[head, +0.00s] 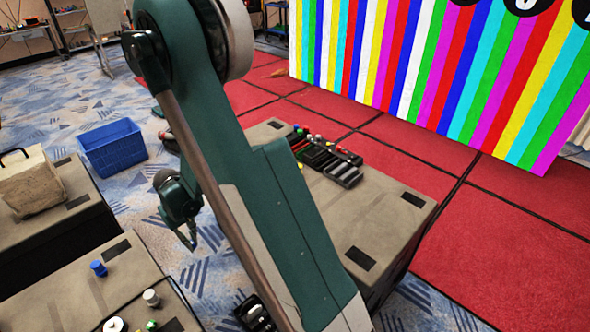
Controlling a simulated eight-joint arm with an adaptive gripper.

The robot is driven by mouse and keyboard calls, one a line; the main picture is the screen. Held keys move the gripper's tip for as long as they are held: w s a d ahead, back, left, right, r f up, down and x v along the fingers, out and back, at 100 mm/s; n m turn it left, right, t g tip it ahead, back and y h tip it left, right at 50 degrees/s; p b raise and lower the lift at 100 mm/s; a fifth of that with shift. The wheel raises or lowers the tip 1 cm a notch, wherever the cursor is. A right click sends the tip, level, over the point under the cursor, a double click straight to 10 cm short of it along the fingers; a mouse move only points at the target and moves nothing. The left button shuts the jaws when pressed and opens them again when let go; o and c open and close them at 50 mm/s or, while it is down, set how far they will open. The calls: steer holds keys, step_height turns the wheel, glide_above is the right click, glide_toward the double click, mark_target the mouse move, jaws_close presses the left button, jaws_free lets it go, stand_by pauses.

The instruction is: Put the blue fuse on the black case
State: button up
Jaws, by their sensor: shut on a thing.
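A small blue cylinder (98,268), which looks like the blue fuse, stands on the grey-brown top of a dark case (62,305) at the lower left. My gripper (191,240) is left of my arm's large green link, above the patterned carpet and right of that case. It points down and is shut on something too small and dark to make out. Another dark-sided case with a grey-brown top (390,215) stands at the right, partly hidden behind my arm. I cannot tell which case is the black case.
A white cylinder (151,298) and other small items stand near the blue one. A black rack (330,160) with small coloured-topped items is on the right case. A blue basket (112,147) is on the floor. A cloth bag (32,183) lies on another case. A striped video wall (430,70) stands behind.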

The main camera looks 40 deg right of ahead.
steer(key=w+d+r, duration=0.2)
steer(key=w+d, duration=0.1)
steer(key=d, duration=1.2)
step_height(320, 180, up, 6)
steer(key=p, duration=0.2)
glide_above(316, 185)
steer(key=shift+a+f, duration=0.1)
steer(key=shift+f, duration=0.1)
steer(key=shift+f+b, duration=0.15)
steer(key=shift+b, duration=0.15)
steer(key=shift+f+b, duration=0.4)
steer(key=shift+f, duration=2.6)
steer(key=shift+f, duration=1.9)
steer(key=shift+f+b, duration=0.2)
steer(key=shift+b, duration=0.25)
